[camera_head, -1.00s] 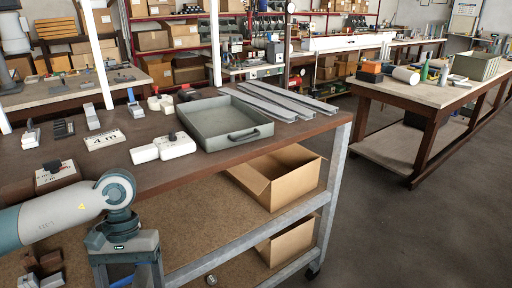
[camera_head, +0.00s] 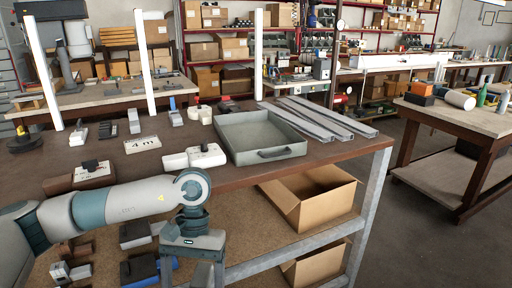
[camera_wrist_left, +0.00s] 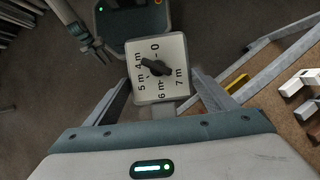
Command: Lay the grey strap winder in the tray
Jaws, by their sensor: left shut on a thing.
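The tray (camera_head: 285,155) is grey-green, shallow and empty, with a handle on its front side, and lies flat on the workbench. My left gripper (camera_wrist_left: 160,95) points down in front of the bench edge; it also shows in the head view (camera_head: 200,268). It is shut on a pale grey block (camera_wrist_left: 160,72) with a dial face, a black pointer and metre marks. I cannot tell for certain that this block is the strap winder. In the head view it is out of the picture below.
Grey profiles (camera_head: 320,118) lie right of the tray. A white block with a black knob (camera_head: 195,156) is close at its left. A "4 m" sign (camera_head: 142,144) and a dial-topped brown box (camera_head: 92,173) stand further left. An open carton (camera_head: 310,195) is below the bench top.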

